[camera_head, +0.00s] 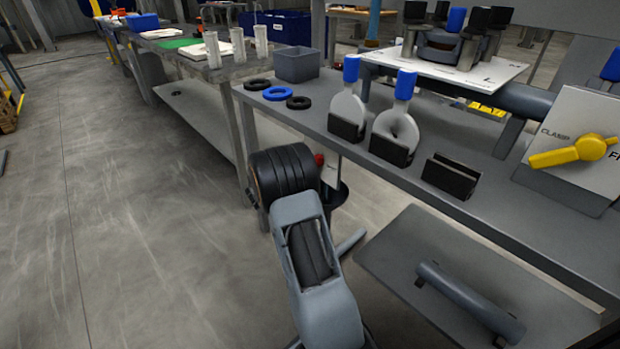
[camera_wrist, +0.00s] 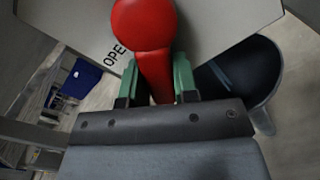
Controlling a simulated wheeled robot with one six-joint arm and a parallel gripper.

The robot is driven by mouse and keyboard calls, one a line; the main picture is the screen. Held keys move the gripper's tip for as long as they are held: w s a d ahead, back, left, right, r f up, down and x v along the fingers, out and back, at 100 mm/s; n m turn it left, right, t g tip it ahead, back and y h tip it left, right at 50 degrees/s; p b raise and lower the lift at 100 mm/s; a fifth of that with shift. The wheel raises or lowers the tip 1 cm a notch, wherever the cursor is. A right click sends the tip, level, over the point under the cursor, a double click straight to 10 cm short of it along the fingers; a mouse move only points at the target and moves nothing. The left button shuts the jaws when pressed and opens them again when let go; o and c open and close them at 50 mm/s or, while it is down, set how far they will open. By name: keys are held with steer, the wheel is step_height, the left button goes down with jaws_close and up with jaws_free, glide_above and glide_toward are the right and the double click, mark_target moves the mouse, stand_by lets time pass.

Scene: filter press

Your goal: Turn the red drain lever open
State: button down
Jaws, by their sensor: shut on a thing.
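The red drain lever (camera_wrist: 155,72) fills the upper middle of the wrist view, its round red knob at the top. My gripper (camera_wrist: 157,85) has its green fingers on either side of the lever's shaft, shut on it below the knob. A pale plate (camera_wrist: 210,28) lies behind the lever, and the lettering "OPE" shows left of the lever, the rest of it hidden. In the head view only a small bit of the red lever (camera_head: 319,159) shows beside my dark wrist. My fingers are hidden there by my own arm.
A dark round bucket (camera_wrist: 243,72) stands right of the lever in the wrist view. The grey bench (camera_head: 330,140) holds blue-topped paddle-shaped parts (camera_head: 347,105), rings (camera_head: 277,93) and a yellow clamp lever (camera_head: 575,151). A lower shelf (camera_head: 400,265) sits under it. Floor at left is clear.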

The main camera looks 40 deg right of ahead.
steer(key=shift+w+r+m+b, duration=0.15)
steer(key=shift+w+m+b, duration=0.2)
steer(key=shift+m+b, duration=0.5)
steer(key=shift+r+m, duration=0.1)
steer(key=shift+m, duration=0.25)
steer(key=c, duration=0.9)
jaws_free()
steer(key=a+p, duration=0.4)
steer(key=a, duration=1)
steer(key=shift+d+r, duration=0.1)
